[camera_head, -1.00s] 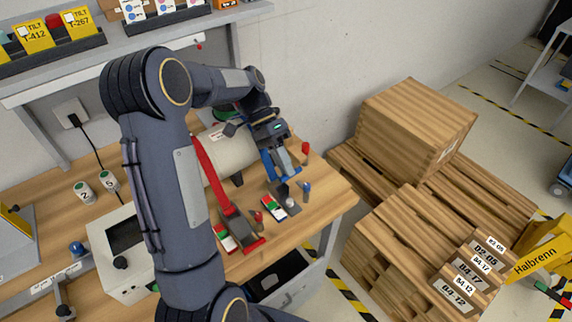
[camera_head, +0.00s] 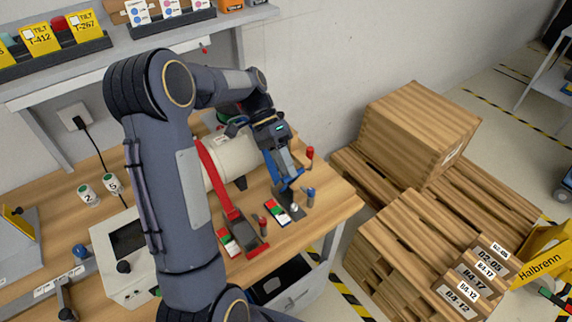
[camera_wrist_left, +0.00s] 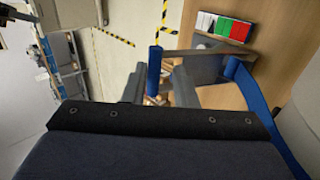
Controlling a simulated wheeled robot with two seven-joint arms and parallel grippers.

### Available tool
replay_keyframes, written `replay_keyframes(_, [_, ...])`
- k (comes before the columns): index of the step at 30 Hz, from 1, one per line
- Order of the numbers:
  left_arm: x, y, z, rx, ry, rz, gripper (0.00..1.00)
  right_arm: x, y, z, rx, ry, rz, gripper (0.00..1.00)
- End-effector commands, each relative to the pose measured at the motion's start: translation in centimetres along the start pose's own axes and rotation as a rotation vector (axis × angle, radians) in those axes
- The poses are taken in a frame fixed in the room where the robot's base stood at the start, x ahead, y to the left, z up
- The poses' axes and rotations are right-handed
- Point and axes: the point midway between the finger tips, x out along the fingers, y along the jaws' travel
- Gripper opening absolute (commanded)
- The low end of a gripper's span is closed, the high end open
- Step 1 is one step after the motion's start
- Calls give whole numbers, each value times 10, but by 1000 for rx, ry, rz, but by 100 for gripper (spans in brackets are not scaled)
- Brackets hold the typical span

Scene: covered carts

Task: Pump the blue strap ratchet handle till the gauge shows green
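The blue strap (camera_head: 285,160) runs over the pale cylinder (camera_head: 232,156) down to its ratchet at the bench's right end. The ratchet's blue handle grip (camera_head: 309,197) stands upright; it also shows in the left wrist view (camera_wrist_left: 154,70). Its white, green and red gauge (camera_head: 277,210) lies beside it, also in the left wrist view (camera_wrist_left: 222,28); its reading is too small to tell. My left gripper (camera_wrist_left: 160,82) is open, with fingers on either side of the blue grip and gaps visible. In the head view, my arm hides part of the cylinder. My right gripper is out of view.
A red strap (camera_head: 218,180) with its own ratchet and gauge (camera_head: 229,243) lies left of the blue one. A red-tipped lever (camera_head: 309,154) rises near the blue ratchet. Wooden crates (camera_head: 418,125) stand right of the bench. A control box (camera_head: 125,250) sits at left.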

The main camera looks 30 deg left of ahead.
Motion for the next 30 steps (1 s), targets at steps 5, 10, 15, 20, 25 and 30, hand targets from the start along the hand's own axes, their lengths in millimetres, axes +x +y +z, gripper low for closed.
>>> replay_keyframes(5, [0,0,0,-1,0,-1,22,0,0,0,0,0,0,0])
replay_keyframes(10, [-2,0,0,0,0,-1,22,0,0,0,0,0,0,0])
replay_keyframes(15, [-21,-1,-1,2,3,-3,22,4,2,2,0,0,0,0])
replay_keyframes(20, [-49,-2,0,0,3,-3,22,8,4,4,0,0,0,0])
replay_keyframes(25, [-71,-1,0,0,1,-1,22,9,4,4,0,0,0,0])
replay_keyframes(30, [-78,0,0,0,-1,0,22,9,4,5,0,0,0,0])
